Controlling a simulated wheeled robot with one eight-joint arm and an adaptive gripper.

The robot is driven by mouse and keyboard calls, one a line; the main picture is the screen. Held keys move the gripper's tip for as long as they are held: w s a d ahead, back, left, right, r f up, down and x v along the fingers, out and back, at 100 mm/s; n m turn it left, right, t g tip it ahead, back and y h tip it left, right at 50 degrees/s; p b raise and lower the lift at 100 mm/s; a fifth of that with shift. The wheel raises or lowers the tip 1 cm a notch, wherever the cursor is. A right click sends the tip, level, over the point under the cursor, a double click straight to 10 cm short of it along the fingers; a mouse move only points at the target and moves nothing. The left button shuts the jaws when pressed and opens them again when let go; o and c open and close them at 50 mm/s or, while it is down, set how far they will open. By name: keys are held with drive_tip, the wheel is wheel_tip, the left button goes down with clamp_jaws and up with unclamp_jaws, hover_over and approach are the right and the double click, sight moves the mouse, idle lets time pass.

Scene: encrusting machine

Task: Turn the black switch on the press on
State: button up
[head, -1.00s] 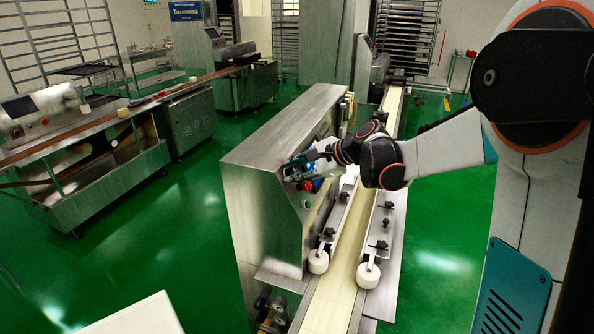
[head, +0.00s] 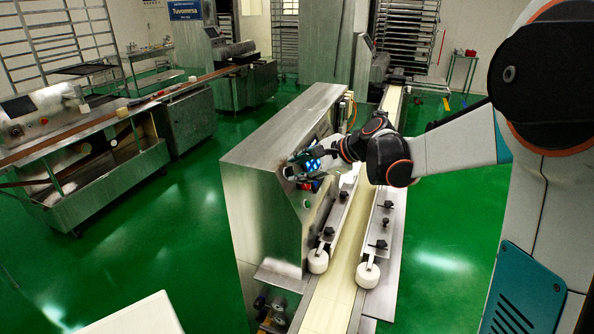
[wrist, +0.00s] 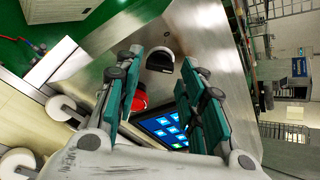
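The press (head: 262,170) is a brushed-metal cabinet with a sloping control face. In the wrist view, its black switch (wrist: 160,60) is a round dark knob with a pale rim, seen beyond and between my fingertips. My gripper (wrist: 162,68) is open, with a teal-padded finger on each side of the switch in the picture. I see no clear contact with the switch. In the head view, my gripper (head: 293,168) is at the control face and covers the switch area.
A red button (wrist: 139,98) is beside the left finger, close to the switch. A lit blue touchscreen (wrist: 166,130) lies below between the fingers. A conveyor belt (head: 343,262) with white rollers runs along the press. Green floor (head: 440,250) is free on the right.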

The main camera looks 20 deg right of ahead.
drive_tip(key=v, duration=1)
drive_tip(key=shift+s+a+r, duration=0.1)
drive_tip(key=shift+a, duration=0.05)
